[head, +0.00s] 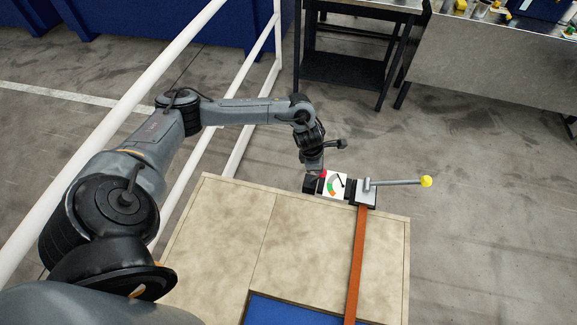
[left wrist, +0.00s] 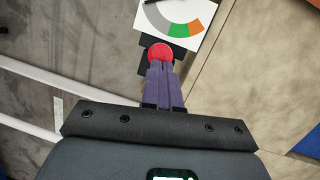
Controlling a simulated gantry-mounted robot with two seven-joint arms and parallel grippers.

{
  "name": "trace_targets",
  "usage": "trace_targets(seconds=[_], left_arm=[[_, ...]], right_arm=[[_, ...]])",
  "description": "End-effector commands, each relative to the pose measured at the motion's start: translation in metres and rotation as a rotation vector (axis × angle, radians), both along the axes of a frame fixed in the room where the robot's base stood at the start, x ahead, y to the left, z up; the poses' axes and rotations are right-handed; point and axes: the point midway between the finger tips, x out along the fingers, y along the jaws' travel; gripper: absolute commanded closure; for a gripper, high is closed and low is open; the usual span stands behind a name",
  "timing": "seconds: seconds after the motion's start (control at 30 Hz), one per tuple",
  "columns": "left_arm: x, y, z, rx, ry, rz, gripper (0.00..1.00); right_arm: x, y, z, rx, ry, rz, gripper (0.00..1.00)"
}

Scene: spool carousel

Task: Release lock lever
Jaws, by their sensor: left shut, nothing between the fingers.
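The lock lever (head: 395,183) is a grey rod with a yellow knob (head: 426,181). In the head view it sticks out to the right from a grey block (head: 364,193) at the table's far edge. Left of that block is a white dial panel (head: 335,189) with a coloured arc and a dark needle. A red round button (left wrist: 160,52) sits beside the dial on a black mount. My left gripper (left wrist: 161,66) is shut and empty, its fingertips at the button's edge; I cannot tell whether they touch. The lever is out of the left wrist view. My right gripper is not in view.
A pale table top (head: 230,225) lies below the dial, with an orange-brown strip (head: 356,265) and a blue panel (head: 285,312). A white railing (head: 128,85) runs along the left. A dark cart (head: 345,65) and a grey bench (head: 490,60) stand beyond open floor.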

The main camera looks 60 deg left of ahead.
Motion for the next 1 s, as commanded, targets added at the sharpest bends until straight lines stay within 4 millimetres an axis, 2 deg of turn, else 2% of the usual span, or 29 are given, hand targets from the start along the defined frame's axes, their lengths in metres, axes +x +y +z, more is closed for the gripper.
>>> trace_targets(seconds=[0.27,0.47,0.67,1.0], left_arm=[[0.0,0.0,0.0,-0.001,0.0,-0.001,1.0],[-0.007,0.003,0.01,0.0,0.0,-0.005,1.0],[-0.022,0.01,0.031,0.002,-0.001,-0.018,1.0],[-0.033,0.009,0.093,0.001,-0.003,-0.017,1.0]], right_arm=[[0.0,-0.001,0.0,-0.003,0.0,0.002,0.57],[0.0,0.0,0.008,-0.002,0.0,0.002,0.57],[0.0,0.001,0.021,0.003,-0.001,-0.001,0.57],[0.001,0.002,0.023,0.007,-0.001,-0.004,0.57]])
